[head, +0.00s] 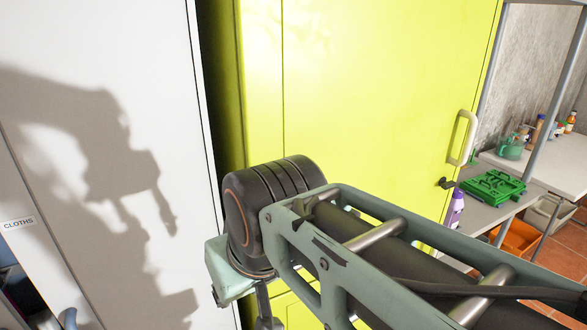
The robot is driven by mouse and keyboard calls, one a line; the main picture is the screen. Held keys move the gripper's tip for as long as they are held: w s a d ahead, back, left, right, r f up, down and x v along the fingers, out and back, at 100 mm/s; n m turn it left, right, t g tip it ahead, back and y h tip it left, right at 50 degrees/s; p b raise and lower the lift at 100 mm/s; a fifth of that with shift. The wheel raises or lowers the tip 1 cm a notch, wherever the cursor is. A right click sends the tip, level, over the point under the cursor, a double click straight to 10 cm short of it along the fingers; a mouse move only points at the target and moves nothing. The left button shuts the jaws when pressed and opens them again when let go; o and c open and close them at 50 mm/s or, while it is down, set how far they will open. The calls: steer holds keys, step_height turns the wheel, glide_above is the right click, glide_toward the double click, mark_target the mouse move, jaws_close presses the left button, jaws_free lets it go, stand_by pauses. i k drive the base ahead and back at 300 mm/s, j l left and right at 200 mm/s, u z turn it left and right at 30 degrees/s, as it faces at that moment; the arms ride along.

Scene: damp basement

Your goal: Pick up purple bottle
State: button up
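My arm crosses the foreground from the lower right to the centre, well in front of the bottle. My gripper's fingers do not show in this view, so what they hold is hidden.
The yellow cabinet (380,90) fills the middle, with a pale handle (461,137). A white cabinet labelled CLOTHS (100,40) stands left. A green crate (492,187) sits near the bottle. A green watering can (511,147) and small bottles stand behind. An orange bin (520,237) is lower right.

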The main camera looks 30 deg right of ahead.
mark_target(456, 207)
steer(key=z, duration=2.2)
steer(key=i, duration=0.1)
